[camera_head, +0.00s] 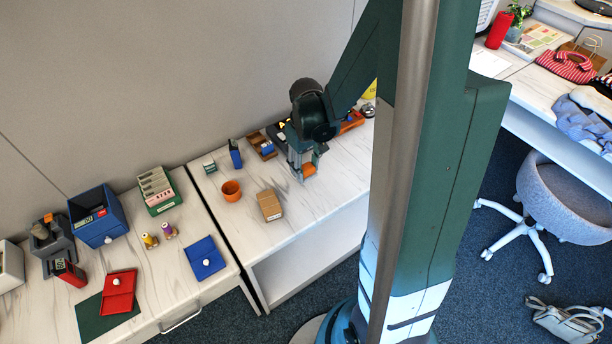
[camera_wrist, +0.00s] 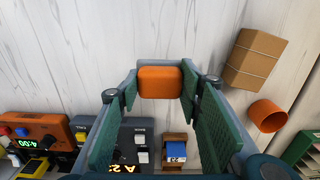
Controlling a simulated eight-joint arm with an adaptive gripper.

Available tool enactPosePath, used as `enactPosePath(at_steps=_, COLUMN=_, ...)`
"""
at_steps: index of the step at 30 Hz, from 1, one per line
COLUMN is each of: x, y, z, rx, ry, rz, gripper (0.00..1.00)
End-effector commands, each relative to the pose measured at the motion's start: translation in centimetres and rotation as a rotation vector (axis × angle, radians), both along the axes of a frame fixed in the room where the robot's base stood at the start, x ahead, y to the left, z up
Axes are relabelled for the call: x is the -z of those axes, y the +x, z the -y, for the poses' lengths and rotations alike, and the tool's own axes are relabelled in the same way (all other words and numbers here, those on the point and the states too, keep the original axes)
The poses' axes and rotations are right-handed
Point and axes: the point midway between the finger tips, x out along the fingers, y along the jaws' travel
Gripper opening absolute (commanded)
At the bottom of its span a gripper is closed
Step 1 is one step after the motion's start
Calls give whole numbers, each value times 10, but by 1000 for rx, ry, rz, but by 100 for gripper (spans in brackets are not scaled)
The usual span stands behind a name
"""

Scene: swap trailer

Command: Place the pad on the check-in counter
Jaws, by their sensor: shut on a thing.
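My gripper (camera_head: 303,165) is over the white marble-patterned counter (camera_head: 330,190) in the middle, pointing down. It is shut on an orange block with rounded corners, which looks like the pad (camera_head: 309,170). In the wrist view the pad (camera_wrist: 160,82) sits between the green-lined fingertips (camera_wrist: 160,85). I cannot tell whether its underside touches the counter. Several white-topped counters show, and no label marks which is the check-in counter.
Near my gripper are a brown box (camera_head: 269,205), an orange cup (camera_head: 231,191), and a blue item in a wooden holder (camera_wrist: 176,152). A dark device with switches (camera_wrist: 120,145) lies close by. Left counter holds a blue bin (camera_head: 97,215) and trays. A chair (camera_head: 565,200) stands at right.

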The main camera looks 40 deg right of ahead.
Motion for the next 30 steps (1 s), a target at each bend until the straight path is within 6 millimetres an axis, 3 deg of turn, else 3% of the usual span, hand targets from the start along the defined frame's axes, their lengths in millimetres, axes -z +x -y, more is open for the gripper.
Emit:
enactPosePath(at_steps=15, x=39, y=0, z=0, rx=0, ry=0, rz=0, gripper=25)
enactPosePath(at_steps=30, x=45, y=0, z=0, rx=0, ry=0, rz=0, gripper=25)
